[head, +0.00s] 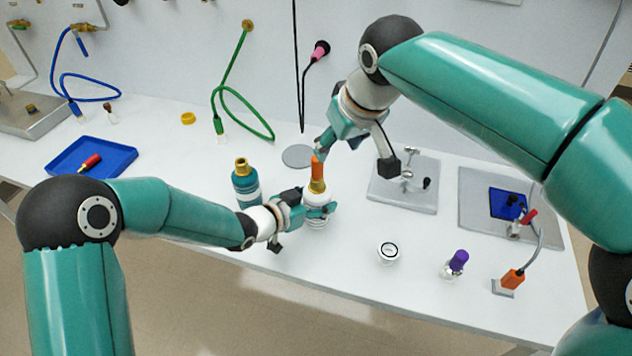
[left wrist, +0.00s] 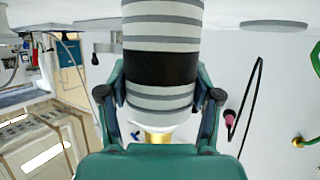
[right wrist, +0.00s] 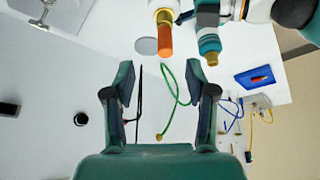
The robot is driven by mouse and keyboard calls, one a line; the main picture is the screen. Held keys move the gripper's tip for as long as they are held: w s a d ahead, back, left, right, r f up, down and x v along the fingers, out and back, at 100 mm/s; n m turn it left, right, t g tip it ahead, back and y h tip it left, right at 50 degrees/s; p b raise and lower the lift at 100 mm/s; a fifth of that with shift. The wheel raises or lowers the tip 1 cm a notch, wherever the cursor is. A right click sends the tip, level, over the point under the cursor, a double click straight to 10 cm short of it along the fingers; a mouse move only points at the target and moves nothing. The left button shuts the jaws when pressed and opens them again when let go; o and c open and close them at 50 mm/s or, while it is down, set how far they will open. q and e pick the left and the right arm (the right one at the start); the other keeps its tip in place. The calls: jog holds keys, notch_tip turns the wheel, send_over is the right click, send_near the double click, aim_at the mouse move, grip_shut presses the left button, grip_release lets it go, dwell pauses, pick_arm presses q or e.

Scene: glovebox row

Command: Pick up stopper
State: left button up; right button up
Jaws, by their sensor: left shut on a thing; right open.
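An orange stopper (head: 317,168) stands upright in the gold neck (head: 317,187) of a white bottle. My left gripper (head: 307,211) is shut around this bottle; the left wrist view shows its striped body (left wrist: 162,65) between the two fingers. In the right wrist view the orange stopper (right wrist: 165,41) points down the picture, toward the gap between my right fingers. My right gripper (head: 357,152) is open and empty, close to the stopper on its right side. Its fingers (right wrist: 162,85) are not around the stopper.
A teal bottle (head: 246,185) with a gold top stands just left of the held bottle. A metal plate with a fixture (head: 402,195) lies to the right. A white jar (head: 388,253) and a purple-topped vial (head: 457,262) stand near the front edge. A blue tray (head: 118,160) is far left.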

aim_at(317, 161)
jog(key=shift+w+a+r+x, duration=0.15)
jog(key=shift+w+a+x, duration=0.1)
jog(key=shift+x, duration=1.6)
jog(key=shift+w+a+r+x, duration=0.15)
jog(key=shift+w+a+x, duration=0.1)
jog(key=shift+x, duration=1.6)
jog(key=shift+w+a+r+x, duration=0.15)
jog(key=shift+w+a+x, duration=0.1)
jog(key=shift+x, duration=1.6)
grip_shut()
